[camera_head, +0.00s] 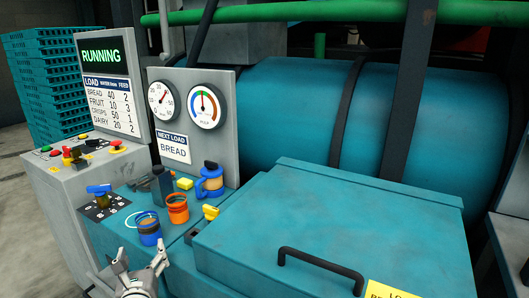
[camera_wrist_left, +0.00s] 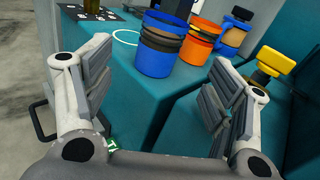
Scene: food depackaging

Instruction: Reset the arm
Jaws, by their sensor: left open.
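My left gripper (camera_head: 141,268) is at the bottom left of the head view, open and empty, in front of the teal console's near edge. In the left wrist view (camera_wrist_left: 155,100) its two fingers are spread wide, with nothing between them but the console side. Beyond them stand a blue cup (camera_head: 149,232) with a brown band and an orange cup (camera_head: 177,211), both upright on the console. The blue cup also shows in the left wrist view (camera_wrist_left: 158,60). My right gripper is in neither view.
A teal lid (camera_head: 330,225) with a black handle (camera_head: 320,266) fills the right. Behind the cups are a blue-and-tan jug (camera_head: 210,180), two gauges and a "NEXT LOAD BREAD" sign (camera_head: 174,147). A screen (camera_head: 101,56) reads RUNNING. Teal crates (camera_head: 45,80) stack at far left. Grey floor lies left.

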